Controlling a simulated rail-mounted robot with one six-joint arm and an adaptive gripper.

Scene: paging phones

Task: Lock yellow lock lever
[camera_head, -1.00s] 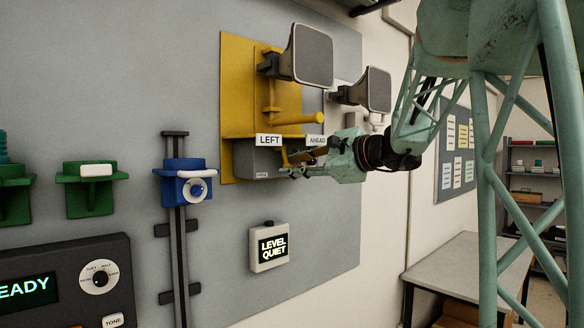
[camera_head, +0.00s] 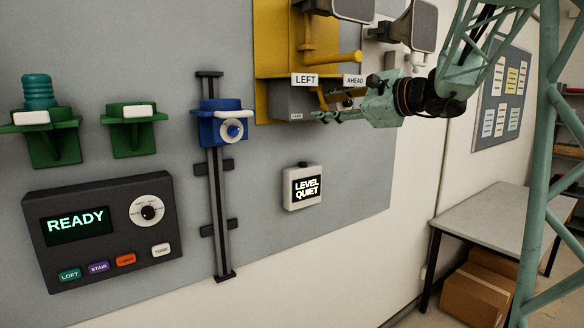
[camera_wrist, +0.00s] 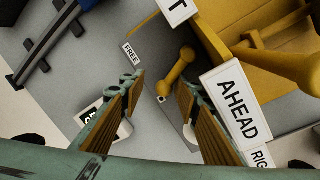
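The yellow lock lever (camera_wrist: 178,72) is a short bar with rounded ends on a grey box under the yellow bracket (camera_wrist: 210,42). In the wrist view its near end lies just beyond and between my fingertips, apart from both as far as I can see. My gripper (camera_wrist: 163,84) is open and empty, its two wooden-faced fingers on either side of the lever's near end. In the head view my gripper (camera_head: 322,113) is beside the grey box (camera_head: 290,100), and the lever is mostly hidden there. A FREE label (camera_wrist: 131,53) is left of the lever.
Direction signs LEFT (camera_head: 305,80) and AHEAD (camera_wrist: 238,104) sit close to my gripper, with a yellow handle (camera_head: 338,60) and horn speakers (camera_head: 409,26) above. A blue slider (camera_head: 222,125) is to the left. A LEVEL QUIET display (camera_head: 303,187) is below, with bare panel around it.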

